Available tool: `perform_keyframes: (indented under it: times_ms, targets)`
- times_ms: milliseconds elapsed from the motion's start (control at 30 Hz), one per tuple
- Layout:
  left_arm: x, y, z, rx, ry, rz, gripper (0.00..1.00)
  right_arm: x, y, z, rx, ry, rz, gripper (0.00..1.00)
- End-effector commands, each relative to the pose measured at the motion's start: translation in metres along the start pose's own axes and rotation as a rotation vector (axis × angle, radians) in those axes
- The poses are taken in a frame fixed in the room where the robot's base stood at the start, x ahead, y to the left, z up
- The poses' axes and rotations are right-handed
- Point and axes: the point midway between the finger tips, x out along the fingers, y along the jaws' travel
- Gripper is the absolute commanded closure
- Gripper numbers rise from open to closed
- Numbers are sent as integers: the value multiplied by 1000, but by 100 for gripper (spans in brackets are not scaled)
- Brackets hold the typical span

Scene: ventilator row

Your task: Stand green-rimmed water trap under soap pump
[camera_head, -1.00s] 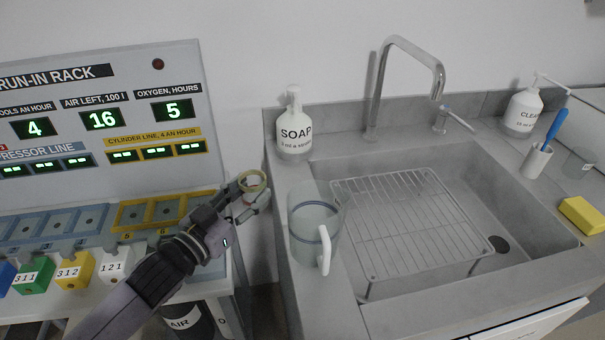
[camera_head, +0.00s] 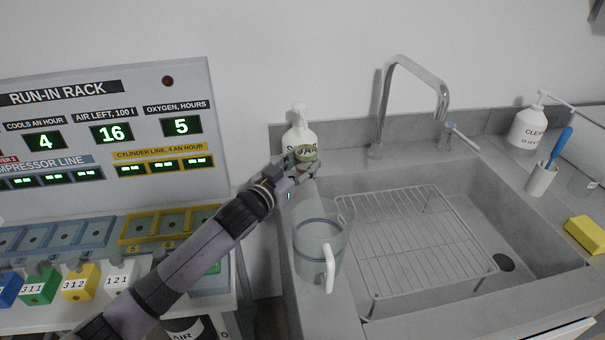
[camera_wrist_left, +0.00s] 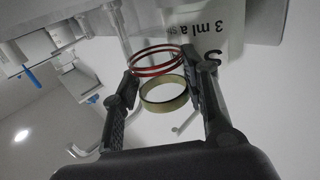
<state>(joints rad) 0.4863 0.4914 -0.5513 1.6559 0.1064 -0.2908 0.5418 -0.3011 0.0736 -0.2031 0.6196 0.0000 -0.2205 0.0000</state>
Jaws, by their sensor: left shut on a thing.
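The water trap (camera_head: 306,152) shows in the head view as a small cup with an olive-green rim. My left gripper (camera_head: 303,164) is shut on it and holds it up in front of the soap pump (camera_head: 299,135), hiding much of that bottle's label. In the left wrist view the green rim (camera_wrist_left: 165,97) sits between the two fingers (camera_wrist_left: 166,100), with red rings beyond it and a clear wall that is hard to make out. The soap bottle (camera_wrist_left: 222,25) is close behind it there. I cannot tell whether trap and bottle touch. My right gripper is not in view.
A clear jug (camera_head: 318,245) with a white handle stands on the sink's left ledge, close to my left arm. A wire rack (camera_head: 420,235) lies in the sink basin, and the tap (camera_head: 378,110) rises behind. The run-in rack (camera_head: 110,185) is at the left.

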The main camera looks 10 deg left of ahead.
Motion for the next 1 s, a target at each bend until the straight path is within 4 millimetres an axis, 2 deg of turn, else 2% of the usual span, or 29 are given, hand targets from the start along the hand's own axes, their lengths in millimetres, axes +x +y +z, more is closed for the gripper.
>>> perform_keyframes:
  times_ms: [133,300,667,700,1000]
  targets:
    - [2,0,10,-1,-2,-1,84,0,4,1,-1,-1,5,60]
    - [2,0,33,-2,-2,-1,84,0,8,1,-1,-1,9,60]
    - [2,0,38,0,0,-1,84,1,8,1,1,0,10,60]
    - [2,0,39,-1,0,-1,59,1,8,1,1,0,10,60]
    - [1,0,38,0,0,-1,39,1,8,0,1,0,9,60]
